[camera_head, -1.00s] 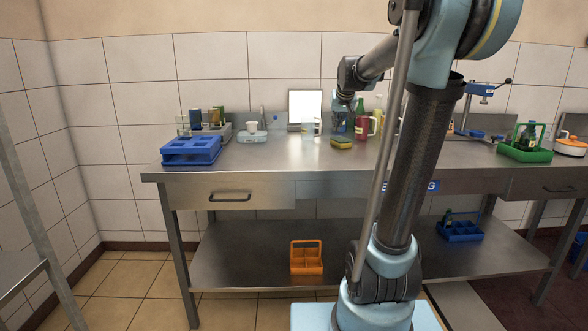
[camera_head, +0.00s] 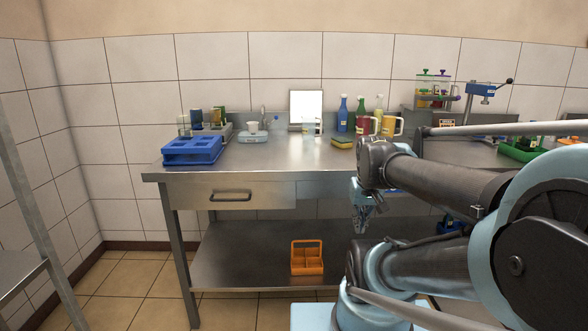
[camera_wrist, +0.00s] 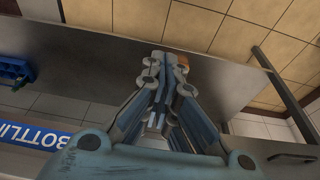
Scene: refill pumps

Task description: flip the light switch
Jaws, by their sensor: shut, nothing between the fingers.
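I cannot make out a light switch for certain in either view. A bright white square panel (camera_head: 306,106) stands at the back of the steel table, against the tiled wall. My gripper (camera_head: 360,228) points down in front of the table, below the level of its top, left of my arm's base links. In the wrist view my gripper (camera_wrist: 165,62) has its fingers together with nothing between them. The lower shelf lies beyond the fingertips there.
The steel table (camera_head: 260,160) carries a blue rack (camera_head: 192,152), a small scale (camera_head: 253,138), a sponge (camera_head: 342,142) and several bottles and jugs. An orange crate (camera_head: 307,257) stands on the lower shelf (camera_head: 235,265). Floor at the left front is clear.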

